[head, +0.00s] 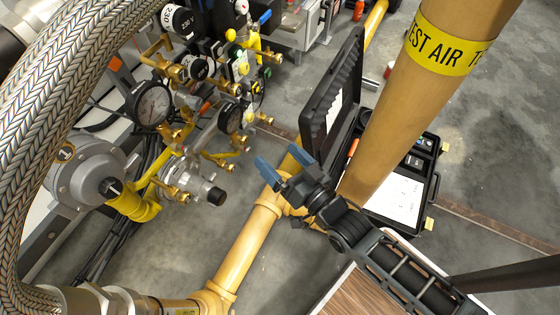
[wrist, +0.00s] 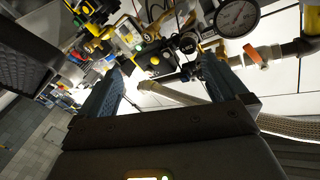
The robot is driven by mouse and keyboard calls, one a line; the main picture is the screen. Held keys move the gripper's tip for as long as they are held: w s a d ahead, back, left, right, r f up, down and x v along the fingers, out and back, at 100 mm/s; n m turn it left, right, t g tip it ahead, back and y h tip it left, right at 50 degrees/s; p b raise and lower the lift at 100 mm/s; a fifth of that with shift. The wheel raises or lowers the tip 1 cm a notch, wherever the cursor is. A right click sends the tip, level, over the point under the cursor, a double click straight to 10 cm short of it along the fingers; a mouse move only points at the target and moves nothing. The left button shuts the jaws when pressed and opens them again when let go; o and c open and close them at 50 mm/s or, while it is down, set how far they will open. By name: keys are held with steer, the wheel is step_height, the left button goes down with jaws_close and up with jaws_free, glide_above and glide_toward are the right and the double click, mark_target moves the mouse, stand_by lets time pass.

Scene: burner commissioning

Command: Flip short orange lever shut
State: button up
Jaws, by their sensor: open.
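My gripper (head: 284,166) is open and empty, with its two blue fingers apart in the free space right of the valve assembly in the head view. In the wrist view the fingers stand wide apart, with the gap (wrist: 162,64) facing the fittings. A short orange piece (wrist: 271,53), which looks like the lever, sits on the piping below a gauge, right of the fingers and apart from them. In the head view a small orange piece (head: 205,107) shows between the two gauges, partly hidden by fittings; I cannot tell whether it is the same lever.
A large gauge (head: 150,104) and a grey regulator (head: 90,175) crowd the left. A braided hose (head: 62,90) crosses the left foreground. A yellow pipe (head: 236,255) runs below my gripper. An open black case (head: 330,95) and a thick labelled pipe (head: 408,110) stand right.

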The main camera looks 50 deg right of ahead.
steer(key=shift+s+a+r+n+t+y, duration=0.2)
steer(key=shift+s+a+r+n, duration=0.2)
steer(key=shift+a+r, duration=0.15)
steer(key=shift+s+a+r+n+t+y, duration=0.2)
steer(key=shift+s+a+r+n, duration=0.1)
steer(key=shift+a+r+n, duration=0.2)
steer(key=shift+f, duration=0.1)
steer(key=s+a+r+n+g+y, duration=0.1)
steer(key=s+r+n+g, duration=0.1)
steer(key=s+r, duration=0.7)
steer(key=s+a+r+n+g, duration=0.15)
steer(key=s+r, duration=0.25)
steer(key=s, duration=0.9)
step_height(320, 180, up, 18)
steer(key=d+p, duration=0.1)
steer(key=p, duration=1.5)
steer(key=shift+s+n, duration=0.25)
steer(key=shift+n, duration=0.1)
steer(key=shift+g, duration=0.25)
